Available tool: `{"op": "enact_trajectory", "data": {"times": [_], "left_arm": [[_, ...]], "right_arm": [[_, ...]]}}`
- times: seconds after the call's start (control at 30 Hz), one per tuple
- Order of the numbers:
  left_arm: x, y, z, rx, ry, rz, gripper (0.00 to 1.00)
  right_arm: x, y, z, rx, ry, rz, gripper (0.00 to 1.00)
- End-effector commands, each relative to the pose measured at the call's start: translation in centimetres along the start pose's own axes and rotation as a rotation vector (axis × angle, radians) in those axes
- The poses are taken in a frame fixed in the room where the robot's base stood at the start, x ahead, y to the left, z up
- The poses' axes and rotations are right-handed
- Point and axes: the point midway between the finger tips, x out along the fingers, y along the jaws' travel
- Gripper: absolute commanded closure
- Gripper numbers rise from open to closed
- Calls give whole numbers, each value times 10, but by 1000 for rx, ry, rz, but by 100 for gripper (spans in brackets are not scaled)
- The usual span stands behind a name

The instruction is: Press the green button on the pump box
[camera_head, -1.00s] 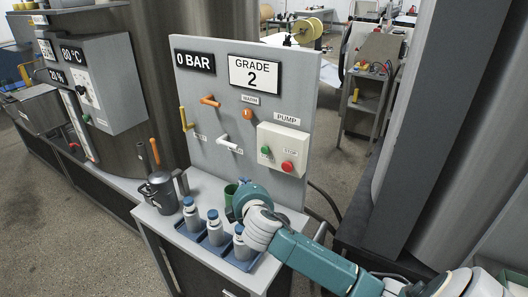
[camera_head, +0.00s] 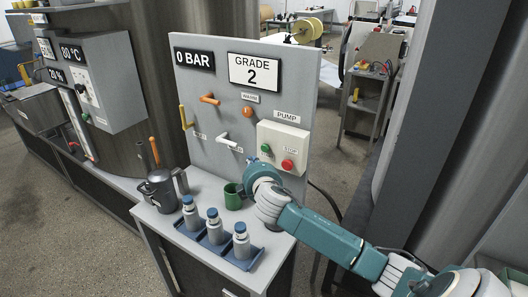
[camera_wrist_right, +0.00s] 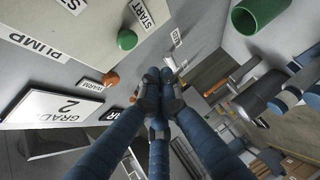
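The pump box (camera_head: 270,132) is a pale box on the right of the upright grey panel; its face also shows in the right wrist view (camera_wrist_right: 60,25). Its green button (camera_head: 265,148) sits left of a red button (camera_head: 287,165). In the right wrist view the green button (camera_wrist_right: 127,40) is above and left of the fingertips, apart from them. My right gripper (camera_wrist_right: 158,88) has its dark blue fingers drawn together with nothing between them. In the head view the right gripper (camera_head: 252,162) is just below the box's lower left, partly hidden by its wrist. My left gripper is out of view.
A green cup (camera_head: 232,198) stands on the bench below my right gripper. Several bottles (camera_head: 214,228) stand in a blue tray, with a grey pot (camera_head: 162,192) to their left. A white lever (camera_head: 228,142) and an orange knob (camera_head: 247,112) stick out of the panel.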

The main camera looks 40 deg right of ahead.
Motion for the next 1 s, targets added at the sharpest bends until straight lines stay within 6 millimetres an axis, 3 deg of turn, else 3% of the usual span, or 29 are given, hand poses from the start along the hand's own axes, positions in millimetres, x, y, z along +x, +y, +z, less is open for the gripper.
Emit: {"op": "enact_trajectory", "data": {"times": [0.33, 1.0], "left_arm": [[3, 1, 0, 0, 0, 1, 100], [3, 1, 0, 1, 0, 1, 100]], "right_arm": [[25, 11, 24, 0, -1, 2, 100], [28, 12, 27, 1, 0, 1, 100]]}}
